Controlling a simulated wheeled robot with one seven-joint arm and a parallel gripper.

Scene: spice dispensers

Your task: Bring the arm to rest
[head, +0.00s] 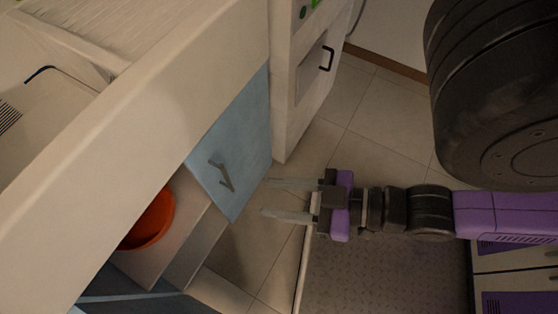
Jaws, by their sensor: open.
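My gripper (272,200) is in the head view, right of the middle of the counter unit. Its two pale fingers point left and are spread apart, with nothing between them. The fingertips are close to the blue cabinet front (238,150) and its grey handle (222,175); I cannot tell whether they touch it, but a gap seems to show. My purple and black arm stretches in from the right edge, roughly level in the picture.
A drawer (192,228) stands open below the counter (120,135), with an orange bowl (153,220) in it. A white appliance with a dark handle (327,60) stands at the top. Tiled floor (385,110) lies open beyond it.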

